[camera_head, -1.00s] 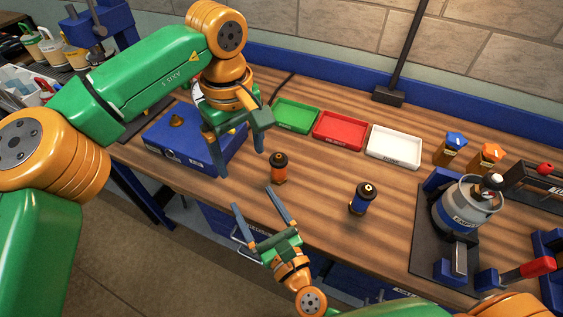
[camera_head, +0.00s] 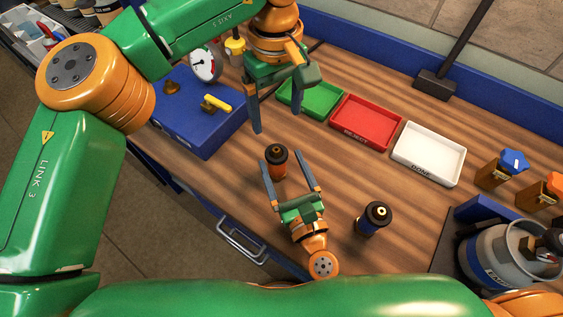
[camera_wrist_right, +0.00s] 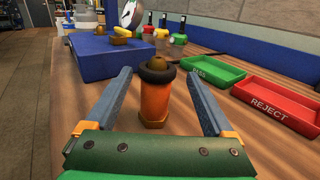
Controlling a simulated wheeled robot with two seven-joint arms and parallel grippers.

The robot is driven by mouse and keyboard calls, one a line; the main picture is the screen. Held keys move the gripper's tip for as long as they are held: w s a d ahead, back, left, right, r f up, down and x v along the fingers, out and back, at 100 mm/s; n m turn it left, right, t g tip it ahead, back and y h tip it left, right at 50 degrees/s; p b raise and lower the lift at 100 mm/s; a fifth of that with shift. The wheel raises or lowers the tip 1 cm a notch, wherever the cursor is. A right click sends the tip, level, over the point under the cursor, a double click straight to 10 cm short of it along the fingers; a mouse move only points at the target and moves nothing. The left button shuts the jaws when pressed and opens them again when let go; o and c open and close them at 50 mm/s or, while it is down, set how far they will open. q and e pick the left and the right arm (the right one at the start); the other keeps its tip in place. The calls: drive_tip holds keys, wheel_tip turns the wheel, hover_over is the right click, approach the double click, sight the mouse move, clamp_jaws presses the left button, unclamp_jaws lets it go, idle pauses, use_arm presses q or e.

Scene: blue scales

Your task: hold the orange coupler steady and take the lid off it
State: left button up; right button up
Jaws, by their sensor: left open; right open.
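The orange coupler (camera_head: 277,163) stands upright on the wooden bench, with a dark ring and a brownish knob on top. In the right wrist view the coupler (camera_wrist_right: 154,100) stands between the two blue fingers, with a gap on each side. My right gripper (camera_head: 290,188) is open and low, its fingers pointing at the coupler from the near side. My left gripper (camera_head: 277,122) is open and empty, above and behind the coupler, fingers pointing down. The lid's lower edge cannot be told apart from the dark ring.
A blue coupler (camera_head: 373,219) stands to the right. Green (camera_head: 311,97), red (camera_head: 366,122) and white (camera_head: 428,154) trays line the back. A blue box (camera_head: 199,112) with a yellow-handled part on it is at left. A grey canister (camera_head: 506,252) stands at far right.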

sight(280, 169)
use_arm(q)
drive_tip(key=shift+s+a+f+b, duration=0.15)
drive_tip(key=shift+f+b, duration=0.25)
drive_tip(key=shift+f, duration=0.1)
drive_tip(key=shift+s+a+f+b, duration=0.15)
drive_tip(key=shift+f+b, duration=0.2)
drive_tip(key=shift+f, duration=0.1)
use_arm(e)
drive_tip(key=shift+s+a+f, duration=0.15)
drive_tip(key=shift+f, duration=0.35)
drive_tip(key=shift+s+a+f, duration=0.1)
drive_tip(key=shift+f, duration=0.35)
use_arm(q)
drive_tip(key=shift+f+b, duration=0.55)
use_arm(e)
drive_tip(key=shift+f, duration=0.55)
use_arm(q)
drive_tip(key=shift+w+d, duration=0.1)
use_arm(e)
drive_tip(key=shift+w, duration=0.3)
drive_tip(key=x, duration=0.6)
drive_tip(key=shift+w+a, duration=0.1)
drive_tip(key=shift+w, duration=0.25)
drive_tip(key=shift+r, duration=0.1)
clamp_jaws()
